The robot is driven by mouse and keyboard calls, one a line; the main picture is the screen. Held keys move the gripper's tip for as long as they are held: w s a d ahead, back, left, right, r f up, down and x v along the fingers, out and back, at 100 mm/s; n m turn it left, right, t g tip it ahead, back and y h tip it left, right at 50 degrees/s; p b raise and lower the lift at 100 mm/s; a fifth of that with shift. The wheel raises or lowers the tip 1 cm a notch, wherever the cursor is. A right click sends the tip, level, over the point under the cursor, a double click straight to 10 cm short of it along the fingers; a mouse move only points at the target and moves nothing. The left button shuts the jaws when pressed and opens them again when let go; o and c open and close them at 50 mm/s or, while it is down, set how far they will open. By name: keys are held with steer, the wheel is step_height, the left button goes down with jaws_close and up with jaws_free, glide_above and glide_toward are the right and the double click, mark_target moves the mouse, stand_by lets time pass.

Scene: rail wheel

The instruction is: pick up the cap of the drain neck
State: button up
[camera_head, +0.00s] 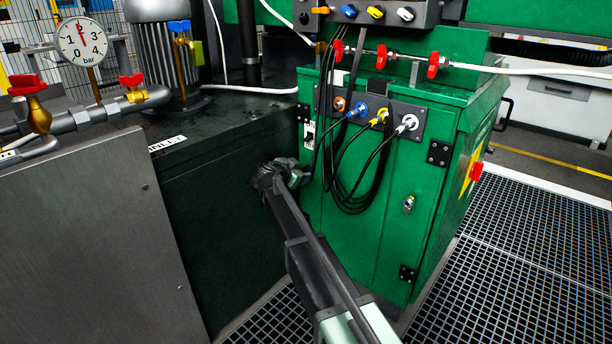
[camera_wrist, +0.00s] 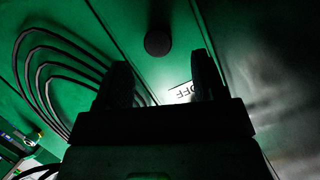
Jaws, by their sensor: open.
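A dark round disc (camera_wrist: 158,43) shows on the green surface in the wrist view, just beyond my fingertips. It may be the cap of the drain neck, but the picture is too dark to be sure. My gripper (camera_wrist: 162,78) is open, with its two dark fingers apart and nothing seen between them but the green surface and part of a white label reading OFF (camera_wrist: 181,92). The disc is apart from both fingers. In the head view, my wrist end is low beside the left edge of the green cabinet (camera_head: 340,220); I cannot make out the cap there.
Black cables (camera_head: 352,190) hang in loops on the cabinet front, close right of my wrist. A dark tank (camera_head: 215,220) stands close on the left. A grey panel (camera_head: 90,240) and a pressure gauge (camera_head: 82,42) are further left. Grating floor (camera_head: 500,270) lies open at right.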

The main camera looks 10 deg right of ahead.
mark_target(305, 170)
steer(key=b+x, duration=0.2)
steer(key=x, duration=0.3)
steer(key=shift+f, duration=0.2)
steer(key=c, duration=1)
steer(key=shift+r, duration=0.1)
steer(key=shift+c, duration=0.2)
steer(key=shift+s+a+r+p, duration=0.15)
steer(key=shift+r+p, duration=0.15)
steer(key=shift+p, duration=0.05)
steer(key=shift+c, duration=0.4)
steer(key=p+v, duration=0.2)
steer(key=v, duration=0.3)
steer(key=r+p+v, duration=0.1)
steer(key=p+v, duration=0.2)
steer(key=v, duration=0.1)
steer(key=r+p+v, duration=0.1)
steer(key=p+v, duration=0.1)
steer(key=v, duration=0.3)
steer(key=shift+r, duration=0.15)
jaws_close()
step_height(305, 170, up, 42)
steer(key=p, duration=4.2)
steer(key=shift+s+a, duration=0.2)
